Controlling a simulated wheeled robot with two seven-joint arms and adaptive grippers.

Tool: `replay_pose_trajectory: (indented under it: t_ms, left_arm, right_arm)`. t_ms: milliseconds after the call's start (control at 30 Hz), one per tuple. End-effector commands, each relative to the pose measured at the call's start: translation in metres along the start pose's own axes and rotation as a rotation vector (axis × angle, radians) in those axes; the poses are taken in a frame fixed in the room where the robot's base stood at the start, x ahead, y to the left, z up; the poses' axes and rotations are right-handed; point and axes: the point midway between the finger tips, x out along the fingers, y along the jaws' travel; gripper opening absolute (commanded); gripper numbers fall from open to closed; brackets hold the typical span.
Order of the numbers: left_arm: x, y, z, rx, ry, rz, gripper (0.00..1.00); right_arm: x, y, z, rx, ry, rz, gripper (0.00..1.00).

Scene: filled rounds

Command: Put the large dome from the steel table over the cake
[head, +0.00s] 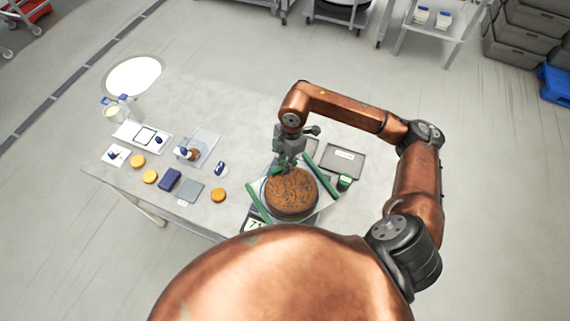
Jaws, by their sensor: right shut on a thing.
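A round brown cake (292,194) sits on a white sheet toward the right end of the pale grey table. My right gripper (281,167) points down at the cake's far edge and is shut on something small. A thin bluish curve (263,188) runs along the cake's left side; it looks like the rim of a clear dome, the large dome. The dome's body is too faint to trace, and I cannot tell whether it rests on the sheet or hangs above it. My left gripper is not in view.
Green strips (321,176) lie on both sides of the cake. A dark tray (344,159) and a green-banded jar (344,183) are to its right. A scale display (254,225) is in front. Several small cakes, cards and a clear case (203,143) cover the table's left half.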

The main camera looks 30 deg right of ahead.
Motion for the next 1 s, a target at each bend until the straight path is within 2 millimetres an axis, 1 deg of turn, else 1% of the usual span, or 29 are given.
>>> replay_pose_trajectory:
  t_ms: [33, 133, 233, 333, 500, 633, 767, 1000]
  left_arm:
    - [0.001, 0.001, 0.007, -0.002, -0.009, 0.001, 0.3]
    - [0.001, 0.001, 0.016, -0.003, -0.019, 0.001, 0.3]
    - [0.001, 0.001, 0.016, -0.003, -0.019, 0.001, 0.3]
    - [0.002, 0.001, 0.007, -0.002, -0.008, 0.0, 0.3]
    - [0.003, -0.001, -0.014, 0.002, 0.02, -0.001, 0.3]
    - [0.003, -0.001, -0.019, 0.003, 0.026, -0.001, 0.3]
    - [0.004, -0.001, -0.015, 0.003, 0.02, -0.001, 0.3]
    - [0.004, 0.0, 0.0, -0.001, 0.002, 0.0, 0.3]
  right_arm:
    - [0.01, -0.004, 0.002, 0.003, -0.006, -0.013, 0.0]
    - [0.01, -0.004, 0.002, 0.003, -0.006, -0.013, 0.0]
    - [0.01, -0.004, 0.002, 0.003, -0.005, -0.013, 0.0]
    - [0.01, -0.004, 0.003, 0.003, -0.005, -0.013, 0.0]
    - [0.01, -0.003, 0.006, 0.004, -0.006, -0.013, 0.0]
    - [0.01, -0.002, 0.009, 0.004, -0.007, -0.013, 0.0]
    - [0.009, 0.0, 0.012, 0.006, -0.008, -0.013, 0.0]
    - [0.009, 0.001, 0.017, 0.008, -0.01, -0.013, 0.0]
